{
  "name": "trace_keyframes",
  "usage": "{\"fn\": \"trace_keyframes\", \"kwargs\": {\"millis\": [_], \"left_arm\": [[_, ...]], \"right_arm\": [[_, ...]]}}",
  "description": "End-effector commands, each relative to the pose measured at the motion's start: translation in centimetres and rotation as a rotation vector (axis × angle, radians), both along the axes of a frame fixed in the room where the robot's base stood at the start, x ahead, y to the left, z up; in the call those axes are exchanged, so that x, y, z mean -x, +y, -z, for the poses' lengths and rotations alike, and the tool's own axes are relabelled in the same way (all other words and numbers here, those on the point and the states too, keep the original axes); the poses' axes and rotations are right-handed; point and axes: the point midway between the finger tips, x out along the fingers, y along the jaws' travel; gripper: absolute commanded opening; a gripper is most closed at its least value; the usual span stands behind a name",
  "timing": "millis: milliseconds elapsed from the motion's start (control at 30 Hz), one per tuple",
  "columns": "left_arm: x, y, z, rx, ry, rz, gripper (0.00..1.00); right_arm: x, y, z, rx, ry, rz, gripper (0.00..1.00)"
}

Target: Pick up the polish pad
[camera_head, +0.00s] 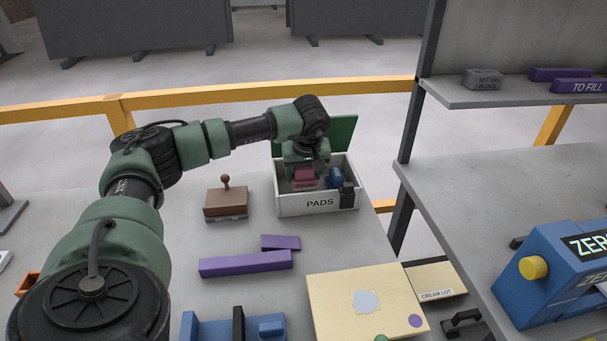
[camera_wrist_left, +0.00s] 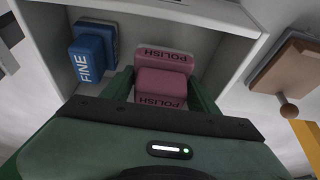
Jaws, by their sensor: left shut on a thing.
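The white box labelled PADS (camera_head: 292,208) stands at the back of the stone slab with its green lid open. My left gripper (camera_head: 304,176) reaches down into it. A pink polish pad (camera_head: 304,184) shows between its fingers. In the left wrist view the green fingers (camera_wrist_left: 162,92) are shut on a pink polish pad (camera_wrist_left: 160,84). Pink marked POLISH shows on both the far and near sides; I cannot tell if this is one pad or more. Blue pads marked FINE (camera_wrist_left: 88,58) lie beside it; blue also shows in the head view (camera_head: 336,178). My right gripper is not in view.
A brown block with a knob (camera_head: 226,203) stands left of the box. Purple bars (camera_head: 245,263) and a cream slab (camera_head: 335,300) lie nearer. A grey shelf (camera_head: 500,185) with a blue device (camera_head: 550,280) stands at the right.

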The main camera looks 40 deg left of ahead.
Motion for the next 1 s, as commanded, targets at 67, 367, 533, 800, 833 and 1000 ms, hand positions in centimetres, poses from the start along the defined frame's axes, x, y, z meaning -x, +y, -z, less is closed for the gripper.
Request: {"fn": "trace_keyframes", "kwargs": {"millis": [67, 367, 533, 800, 833, 1000], "left_arm": [[0.0, 0.0, -2.4, 0.000, -0.001, 0.000, 0.15], [2.3, -2.8, -3.9, -0.001, 0.003, 0.006, 0.15], [4.3, -5.4, -3.8, -0.001, 0.002, 0.006, 0.15], [7.8, -9.7, -3.7, 0.000, 0.002, 0.006, 0.15], [8.1, -10.2, -3.7, 0.001, 0.001, 0.006, 0.15], [10.1, -12.7, -3.7, 0.001, 0.000, 0.004, 0.15]], "right_arm": [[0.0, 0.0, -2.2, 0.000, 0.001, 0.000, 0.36], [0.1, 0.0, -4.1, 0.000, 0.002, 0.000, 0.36], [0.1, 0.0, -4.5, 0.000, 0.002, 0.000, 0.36], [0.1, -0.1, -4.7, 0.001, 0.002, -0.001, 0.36], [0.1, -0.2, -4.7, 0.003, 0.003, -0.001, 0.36], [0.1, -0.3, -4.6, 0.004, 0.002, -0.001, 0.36]]}}
